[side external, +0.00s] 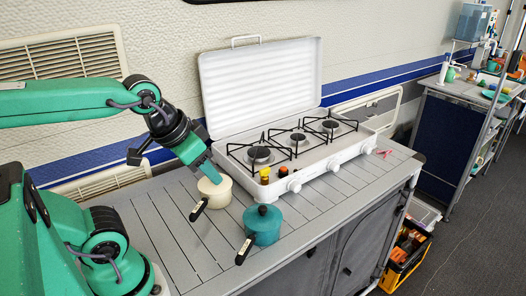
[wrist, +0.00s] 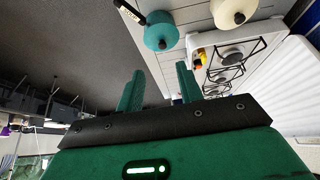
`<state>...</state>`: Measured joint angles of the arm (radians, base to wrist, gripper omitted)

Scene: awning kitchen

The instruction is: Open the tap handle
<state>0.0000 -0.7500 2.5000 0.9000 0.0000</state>
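I cannot make out a tap handle in either view. My gripper (side external: 210,172) points down over the counter near the cream pot (side external: 215,191); in the side view its tip overlaps the pot's back edge, and I cannot tell whether they touch. In the wrist view the two green fingers of my gripper (wrist: 160,70) are well apart with nothing between them. The teal pot (wrist: 160,32) and the cream pot (wrist: 235,12) lie beyond the fingertips there. The white stove (wrist: 198,40) is to the right of the fingers.
The slatted counter (side external: 165,235) carries the teal lidded pot (side external: 262,226), small red- and yellow-topped jars (side external: 265,176) and the stove (side external: 318,160) with its lid (side external: 262,85) raised. A second counter (side external: 462,88) with bottles and dishes stands far right. A yellow crate (side external: 408,262) is on the floor.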

